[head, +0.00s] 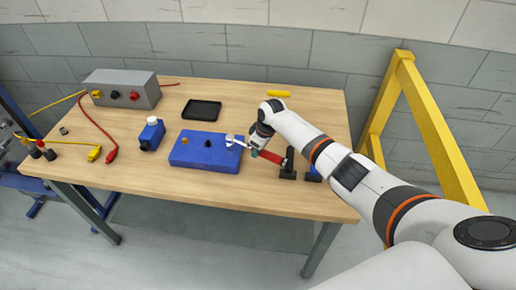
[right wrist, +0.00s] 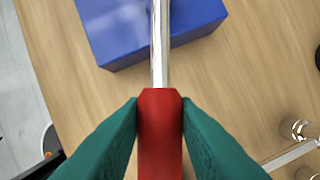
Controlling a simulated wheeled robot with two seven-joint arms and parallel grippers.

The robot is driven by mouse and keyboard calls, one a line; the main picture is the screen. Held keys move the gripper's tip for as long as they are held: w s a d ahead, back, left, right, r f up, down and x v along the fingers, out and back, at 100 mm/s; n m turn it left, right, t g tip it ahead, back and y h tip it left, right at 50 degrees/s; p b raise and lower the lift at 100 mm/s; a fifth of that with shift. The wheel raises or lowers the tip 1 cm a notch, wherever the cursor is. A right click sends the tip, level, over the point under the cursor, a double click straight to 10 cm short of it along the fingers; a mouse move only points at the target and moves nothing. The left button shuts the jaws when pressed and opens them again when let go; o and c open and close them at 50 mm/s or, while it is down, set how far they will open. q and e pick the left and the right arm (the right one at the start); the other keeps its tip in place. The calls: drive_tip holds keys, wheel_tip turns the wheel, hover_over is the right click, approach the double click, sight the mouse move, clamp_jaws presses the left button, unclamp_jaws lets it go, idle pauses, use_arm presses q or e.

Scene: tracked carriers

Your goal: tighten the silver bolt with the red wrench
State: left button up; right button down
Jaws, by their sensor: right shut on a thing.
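The blue block (head: 190,154) lies on the table with a brass, a black and a silver bolt (head: 229,137) in its top; the silver one is at its right end. My right gripper (head: 256,151) is shut on the red wrench (head: 270,157), just right of the block. In the right wrist view the teal fingers (right wrist: 160,108) press both sides of the red handle (right wrist: 160,140), and the silver shaft runs up over the blue block (right wrist: 110,35). The wrench's far end reaches the silver bolt; I cannot tell whether it sits around it or beside it. My left gripper is not in view.
Black holders (head: 288,166) stand right of the gripper, near the table's front edge. A black tray (head: 202,110), a blue bottle (head: 152,134) and a grey box (head: 122,90) with cables are farther left. A yellow frame (head: 425,120) stands right of the table (head: 320,110).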

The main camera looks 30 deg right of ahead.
drive_tip(key=shift+a+r+p, duration=0.2)
drive_tip(key=shift+a+p, duration=0.05)
drive_tip(key=shift+p, duration=0.4)
drive_tip(key=shift+s+a+m+p, duration=0.25)
drive_tip(key=shift+m+p, duration=0.1)
drive_tip(key=shift+m, duration=0.15)
drive_tip(key=shift+f, duration=0.1)
drive_tip(key=shift+s+a+m+h+p, duration=0.3)
drive_tip(key=shift+a+m+p, duration=0.3)
drive_tip(key=shift+p, duration=0.35)
drive_tip(key=shift+w, duration=0.1)
